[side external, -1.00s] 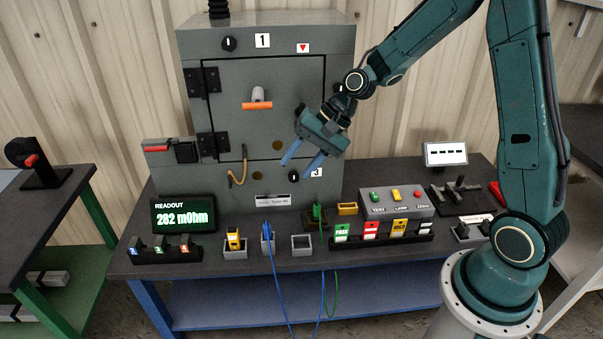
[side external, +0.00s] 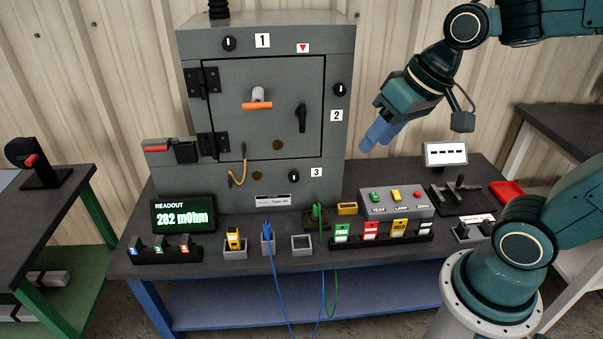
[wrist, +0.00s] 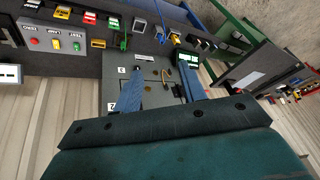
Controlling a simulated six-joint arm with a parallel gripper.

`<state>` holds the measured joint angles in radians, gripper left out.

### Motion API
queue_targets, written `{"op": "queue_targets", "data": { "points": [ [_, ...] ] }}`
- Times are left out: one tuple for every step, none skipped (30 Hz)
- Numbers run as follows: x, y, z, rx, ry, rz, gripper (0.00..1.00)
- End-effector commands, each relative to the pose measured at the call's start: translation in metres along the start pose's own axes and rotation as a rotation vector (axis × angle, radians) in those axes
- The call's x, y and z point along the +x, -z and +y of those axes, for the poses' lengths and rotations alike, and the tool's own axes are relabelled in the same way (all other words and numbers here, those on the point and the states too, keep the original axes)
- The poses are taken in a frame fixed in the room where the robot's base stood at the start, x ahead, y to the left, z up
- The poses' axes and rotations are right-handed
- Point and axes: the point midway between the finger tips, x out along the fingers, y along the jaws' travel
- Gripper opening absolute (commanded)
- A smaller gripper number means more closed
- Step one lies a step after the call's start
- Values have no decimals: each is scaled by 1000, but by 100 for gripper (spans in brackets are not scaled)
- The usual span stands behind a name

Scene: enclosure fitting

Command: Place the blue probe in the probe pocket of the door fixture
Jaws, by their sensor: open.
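The blue probe (side external: 267,232) stands upright in a grey pocket at the front of the bench, with its blue cable hanging over the edge. It also shows small in the wrist view (wrist: 175,38). An empty square grey pocket (side external: 302,246) sits just right of it. I cannot tell which pocket belongs to the door fixture. The grey enclosure with its closed door (side external: 262,125) stands behind. My gripper (side external: 374,143) is high above the right part of the bench, right of the enclosure, well away from the probe. Its blue fingers are apart and empty in the wrist view (wrist: 162,84).
A yellow-topped tool (side external: 234,239) stands in another pocket left of the blue probe. A green probe (side external: 317,212) stands behind the empty pocket. The readout (side external: 183,215) shows 282 mOhm. Coloured tags (side external: 371,230) and a button box (side external: 396,202) line the right side.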

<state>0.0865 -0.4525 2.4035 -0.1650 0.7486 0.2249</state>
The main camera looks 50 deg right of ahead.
Motion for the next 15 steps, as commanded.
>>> {"op": "queue_targets", "data": {
  "points": [
    [-8,-8,1,-31,-10,13,41],
    [-12,-13,3,-46,-18,19,41],
    [-17,-19,5,-69,-27,26,41],
    [-21,-24,6,-85,-34,30,41],
    [-24,-28,8,-99,-39,35,41],
    [-28,-34,10,-117,-48,40,41],
    [-30,-38,12,-130,-53,43,41],
    [-33,-41,13,-141,-57,46,41],
    [-35,-46,15,-154,-63,48,41],
    [-37,-48,16,-163,-66,51,41],
    [-38,-51,17,-170,-69,53,41],
    [-40,-54,18,-178,-73,54,41],
    [-41,-55,19,-182,-75,54,41],
    [-41,-57,19,-186,-76,55,41],
    [-42,-58,20,-190,-78,56,41]
  ]
}}
